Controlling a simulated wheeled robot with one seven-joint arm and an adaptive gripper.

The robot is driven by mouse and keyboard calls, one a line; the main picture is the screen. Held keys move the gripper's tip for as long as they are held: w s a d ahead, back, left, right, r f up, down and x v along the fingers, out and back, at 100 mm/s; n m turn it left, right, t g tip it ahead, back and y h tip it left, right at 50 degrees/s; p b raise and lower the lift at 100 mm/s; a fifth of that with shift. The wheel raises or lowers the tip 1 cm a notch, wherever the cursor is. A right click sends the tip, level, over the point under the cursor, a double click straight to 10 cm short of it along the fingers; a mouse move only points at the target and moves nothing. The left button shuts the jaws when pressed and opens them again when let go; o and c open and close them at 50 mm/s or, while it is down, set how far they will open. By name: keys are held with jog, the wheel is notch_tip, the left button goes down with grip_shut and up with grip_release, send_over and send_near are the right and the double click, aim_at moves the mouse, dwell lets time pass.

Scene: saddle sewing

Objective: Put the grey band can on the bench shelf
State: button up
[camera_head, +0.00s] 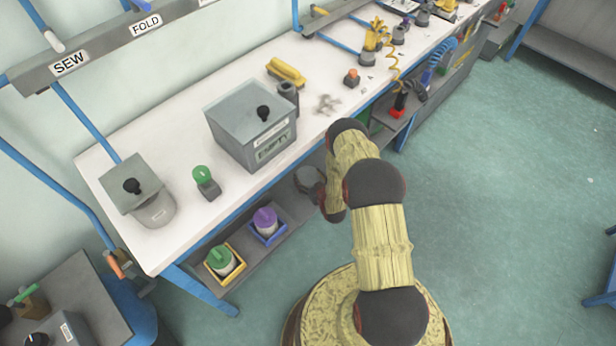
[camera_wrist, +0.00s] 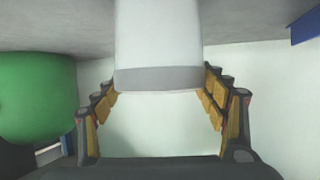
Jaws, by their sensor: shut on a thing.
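The grey band can (camera_wrist: 158,40) is white with a grey band at its near end, in the wrist view. My gripper (camera_wrist: 160,82) is shut on it, one padded finger on each side. In the head view my gripper (camera_head: 308,181) is low at the front edge of the bench, by the grey bench shelf (camera_head: 292,207) under the worktop. The can cannot be made out there, so I cannot tell whether it touches the shelf.
A purple-topped can (camera_head: 265,221) in a blue tray and a green-topped can (camera_head: 221,259) in a yellow tray stand on the shelf. A large green object (camera_wrist: 38,95) is close at left in the wrist view. The worktop (camera_head: 175,245) overhangs the shelf; a grey box (camera_head: 250,125) stands above.

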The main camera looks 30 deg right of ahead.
jog(key=o, duration=1.6)
jog(key=shift+s+r, duration=0.2)
jog(key=p+v, duration=0.4)
jog(key=v, duration=0.7)
jog(key=shift+s+r, duration=0.15)
jog(key=shift+s, duration=0.1)
